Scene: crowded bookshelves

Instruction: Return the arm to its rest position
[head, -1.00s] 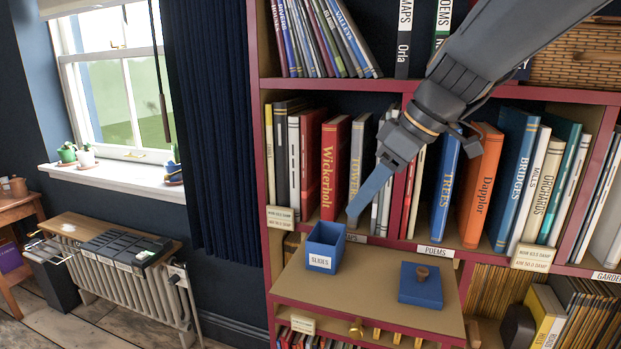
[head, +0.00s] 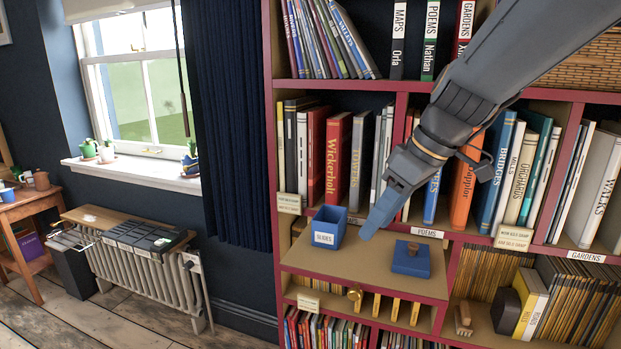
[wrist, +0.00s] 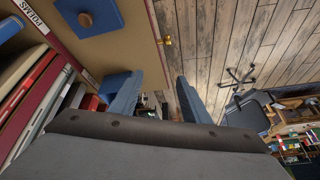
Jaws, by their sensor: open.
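My gripper (head: 368,232) hangs in front of the bookcase, over the pull-out shelf (head: 362,258). In the head view its tip shows between the open blue SLIDES box (head: 324,238) on the left and the blue lid (head: 411,262) with a brown knob on the right. In the wrist view the two blue fingers (wrist: 158,97) stand apart with nothing held between them. The lid (wrist: 112,14) shows there at the top left, lying on the shelf. The arm reaches in from the upper right of the head view.
Crowded books such as Wickerholt (head: 336,160) and Dappler (head: 465,185) stand behind my gripper. A basket (head: 590,75) sits on the upper right shelf. A radiator (head: 150,270) is at the left. The wrist view shows open wooden floor (wrist: 225,40) and a dark chair (wrist: 245,112).

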